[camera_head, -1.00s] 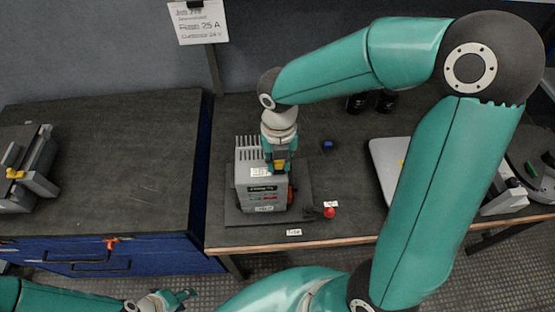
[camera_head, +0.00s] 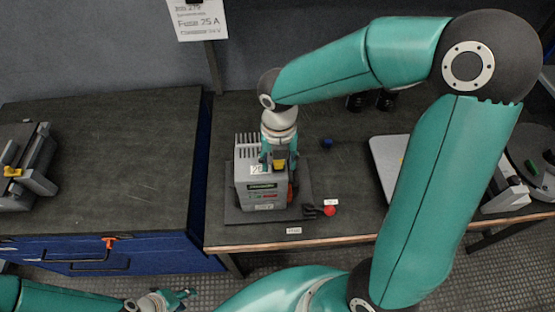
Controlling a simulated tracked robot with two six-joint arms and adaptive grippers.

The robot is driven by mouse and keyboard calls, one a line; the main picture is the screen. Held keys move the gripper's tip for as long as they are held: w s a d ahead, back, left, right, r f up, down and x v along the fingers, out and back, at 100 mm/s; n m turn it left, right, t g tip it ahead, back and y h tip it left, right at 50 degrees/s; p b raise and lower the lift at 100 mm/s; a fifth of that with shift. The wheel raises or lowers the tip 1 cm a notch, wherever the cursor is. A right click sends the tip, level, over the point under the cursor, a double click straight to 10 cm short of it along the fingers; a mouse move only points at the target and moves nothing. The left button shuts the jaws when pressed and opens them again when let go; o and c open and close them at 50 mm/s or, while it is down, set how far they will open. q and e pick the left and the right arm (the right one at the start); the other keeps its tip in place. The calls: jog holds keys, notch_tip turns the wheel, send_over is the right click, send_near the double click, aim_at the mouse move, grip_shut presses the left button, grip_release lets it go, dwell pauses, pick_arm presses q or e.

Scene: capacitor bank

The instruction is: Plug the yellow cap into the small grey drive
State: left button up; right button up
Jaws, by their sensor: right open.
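The small grey drive (camera_head: 262,192), a box with fins at its upper left, stands on a dark base plate on the middle bench. The yellow cap (camera_head: 279,164) shows at the drive's upper right, between the fingers of my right gripper (camera_head: 279,163). The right gripper points down and is open, with one finger on each side of the cap. The cap's lower end is hidden, so I cannot tell how deep it sits. My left gripper (camera_head: 178,301) is low at the bottom edge, away from the drive; its jaw state is unclear.
A red ball-ended lever (camera_head: 329,211) lies right of the drive near the bench's front edge. A small blue object (camera_head: 327,143) lies behind it. A light grey tray (camera_head: 386,160) is further right. The left bench top (camera_head: 120,160) is mostly clear.

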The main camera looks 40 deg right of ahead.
jog(key=shift+r, duration=0.1)
notch_tip(320, 180, up, 12)
dwell(0.5)
dwell(0.5)
